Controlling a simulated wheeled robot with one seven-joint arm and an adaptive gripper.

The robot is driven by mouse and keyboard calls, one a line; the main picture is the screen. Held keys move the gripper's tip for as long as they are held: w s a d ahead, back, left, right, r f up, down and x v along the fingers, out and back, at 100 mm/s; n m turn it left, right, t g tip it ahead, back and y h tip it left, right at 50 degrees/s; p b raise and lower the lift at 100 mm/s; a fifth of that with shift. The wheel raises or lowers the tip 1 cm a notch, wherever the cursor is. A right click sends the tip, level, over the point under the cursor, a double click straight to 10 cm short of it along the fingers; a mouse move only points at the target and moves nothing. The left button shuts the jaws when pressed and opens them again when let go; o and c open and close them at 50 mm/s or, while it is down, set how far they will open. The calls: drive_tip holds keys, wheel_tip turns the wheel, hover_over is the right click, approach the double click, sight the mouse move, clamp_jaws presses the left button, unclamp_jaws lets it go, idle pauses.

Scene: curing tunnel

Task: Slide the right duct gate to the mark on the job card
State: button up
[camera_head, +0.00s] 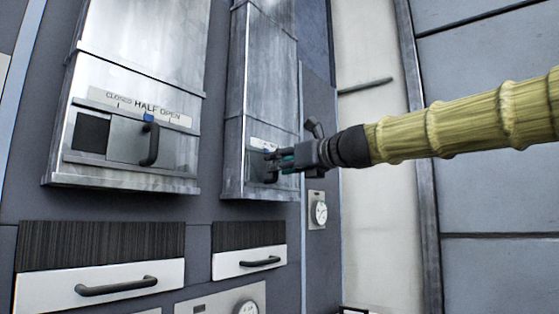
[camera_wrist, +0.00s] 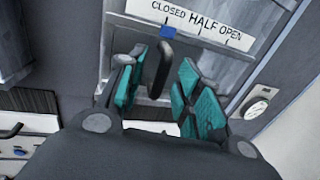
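The right duct gate's dark upright handle (camera_wrist: 160,68) shows in the wrist view below a scale strip (camera_wrist: 200,20) reading CLOSED, HALF, OPEN. A blue pointer (camera_wrist: 168,31) above the handle sits under CLOSED. My gripper (camera_wrist: 160,90) is open, its two teal-padded fingers on either side of the handle, which lies closer to the left finger. I cannot tell whether either finger touches it. In the head view my gripper (camera_head: 276,160) is at the front of the right duct (camera_head: 262,80) and hides most of its gate. I make out no job card.
The left duct (camera_head: 135,40) has its own gate handle (camera_head: 150,143), with its blue pointer near HALF and a dark opening at left. Drawers with bar handles (camera_head: 117,286) (camera_head: 260,262) lie below the ducts. A round dial (camera_head: 320,212) is right of the right duct.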

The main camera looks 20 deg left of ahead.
drive_tip(key=shift+p+x, duration=0.4)
drive_tip(key=shift+x, duration=1.15)
drive_tip(key=shift+d, duration=0.1)
drive_tip(key=shift+c, duration=0.3)
clamp_jaws()
